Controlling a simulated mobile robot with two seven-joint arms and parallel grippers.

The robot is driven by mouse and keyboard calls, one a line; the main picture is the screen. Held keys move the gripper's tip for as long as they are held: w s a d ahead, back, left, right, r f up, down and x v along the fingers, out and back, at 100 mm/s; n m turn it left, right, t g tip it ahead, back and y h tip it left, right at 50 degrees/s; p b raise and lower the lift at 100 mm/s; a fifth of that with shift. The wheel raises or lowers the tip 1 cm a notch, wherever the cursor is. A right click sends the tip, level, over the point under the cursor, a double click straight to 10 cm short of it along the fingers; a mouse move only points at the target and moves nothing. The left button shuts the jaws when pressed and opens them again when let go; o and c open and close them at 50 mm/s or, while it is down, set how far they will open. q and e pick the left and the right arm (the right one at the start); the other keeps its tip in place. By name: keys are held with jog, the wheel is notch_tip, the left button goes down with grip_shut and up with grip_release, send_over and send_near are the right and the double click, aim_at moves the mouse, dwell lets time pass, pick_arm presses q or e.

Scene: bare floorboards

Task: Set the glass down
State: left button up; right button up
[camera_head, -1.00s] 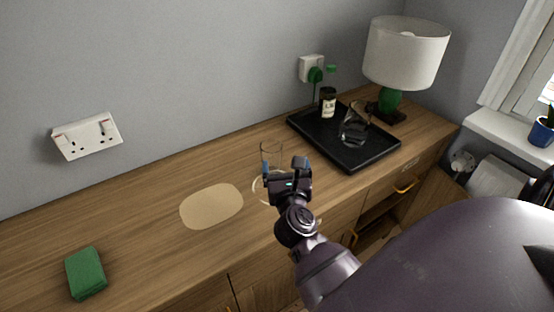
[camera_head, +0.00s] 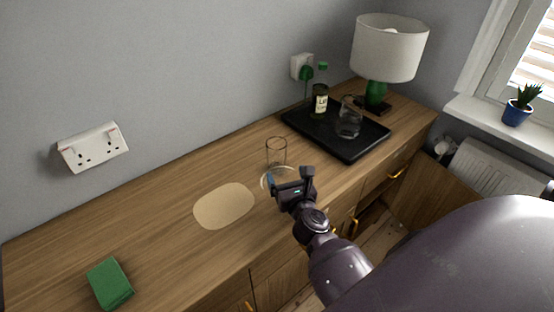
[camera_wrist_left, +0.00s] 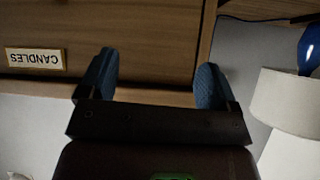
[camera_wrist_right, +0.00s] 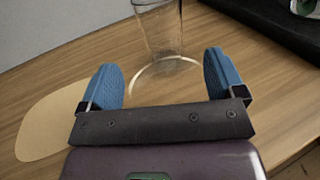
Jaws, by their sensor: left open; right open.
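A clear, empty drinking glass (camera_head: 276,152) stands upright on the wooden counter, at the far edge of a pale ring mark (camera_head: 264,186). The glass (camera_wrist_right: 160,30) also shows in the right wrist view, beyond the fingertips, with its top cut off. My right gripper (camera_head: 291,182) is open and empty on the near side of the glass, apart from it; its blue fingers (camera_wrist_right: 160,78) show over the counter. My left gripper (camera_wrist_left: 153,80) is open and empty in front of a wooden drawer front labelled CANDLES (camera_wrist_left: 35,59). It is not seen in the head view.
A black tray (camera_head: 312,138) at the back right holds a bottle (camera_head: 320,100) and another glass (camera_head: 349,122). A lamp (camera_head: 388,50) stands behind it. A beige oval mat (camera_head: 224,206) lies left of the ring. A green block (camera_head: 110,284) is at front left; bare counter lies between.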

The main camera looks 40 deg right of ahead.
aim_at(279, 157)
jog(key=x, duration=0.3)
jog(key=shift+w+d, duration=0.2)
jog(key=shift+w, duration=0.15)
jog(key=shift+x, duration=1.1)
jog(key=x, duration=0.1)
jog(key=b+x, duration=0.1)
jog(key=x, duration=0.1)
jog(key=shift+w+f, duration=0.15)
jog(key=shift+f, duration=0.2)
jog(key=shift+w+d+r, duration=0.1)
jog(key=shift+w+d, duration=0.1)
jog(key=shift+w, duration=0.25)
jog(key=c, duration=1.2)
jog(key=shift+r+p, duration=0.3)
jog(key=shift+r, duration=0.3)
pick_arm(q)
notch_tip(279, 157, up, 10)
jog(key=w+p, duration=0.1)
jog(key=p, duration=0.8)
jog(key=shift+w+t, duration=0.15)
jog(key=shift+t, duration=0.25)
pick_arm(e)
jog(key=shift+r, duration=9.45)
